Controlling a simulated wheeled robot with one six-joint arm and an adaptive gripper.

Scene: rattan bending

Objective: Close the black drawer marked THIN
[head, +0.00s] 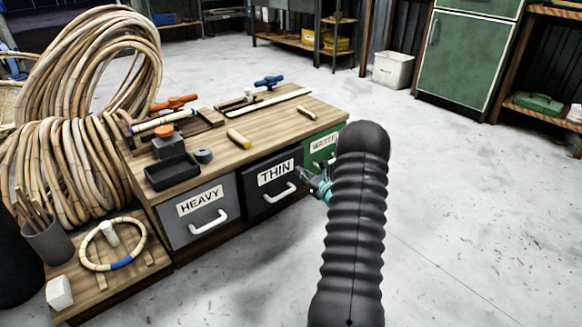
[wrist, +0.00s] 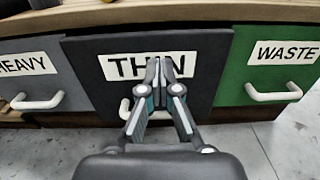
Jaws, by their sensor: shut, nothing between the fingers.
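The black drawer marked THIN (head: 257,196) is in the middle of the wooden bench's front, between a grey and a green drawer. In the wrist view its black front (wrist: 208,75) looks a little proud of its neighbours; how far it stands out is hard to tell. Its white handle (head: 280,193) is low on the front and partly behind my fingers in the wrist view. My gripper (wrist: 159,64) is shut and empty, its fingertips in front of the THIN label. In the head view my gripper (head: 301,173) is at the drawer's right side; contact cannot be told.
The grey HEAVY drawer (head: 180,231) is left and the green WASTE drawer (head: 310,142) right, each with a white handle. Tools and rattan pieces lie on the bench top (head: 270,125). Rattan coils (head: 75,165) stand at left. The floor in front and at right is clear.

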